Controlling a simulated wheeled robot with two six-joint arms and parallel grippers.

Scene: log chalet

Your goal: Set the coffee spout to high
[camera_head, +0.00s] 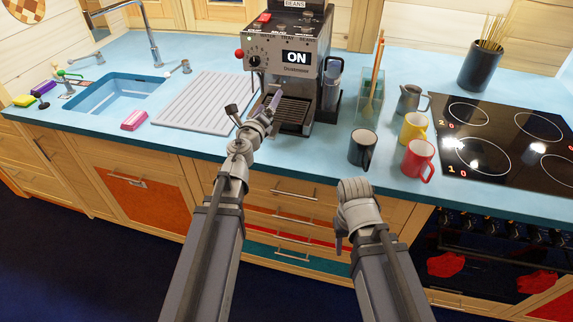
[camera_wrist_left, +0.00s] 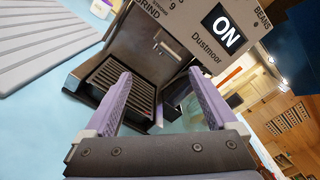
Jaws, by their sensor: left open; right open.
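The coffee machine (camera_head: 287,70) stands on the blue counter, with a round dial on its front left and an "ON" display. It also shows in the left wrist view (camera_wrist_left: 190,35). There, a small metal spout part (camera_wrist_left: 168,50) sits under the machine's head, above the slatted drip tray (camera_wrist_left: 127,84). In the head view the spout is too small to make out. My left gripper (camera_head: 273,101) is open and empty in front of the machine; its two purple fingers (camera_wrist_left: 163,92) point toward the drip tray area. My right gripper (camera_head: 350,205) hangs before the counter's front edge, fingers mostly hidden.
A dark mug (camera_head: 363,147), a yellow mug (camera_head: 413,128) and a red mug (camera_head: 419,160) stand right of the machine, near the hob (camera_head: 500,140). A utensil holder (camera_head: 370,97) is close beside the machine. A ribbed drainer (camera_head: 203,100) and sink (camera_head: 115,95) lie left.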

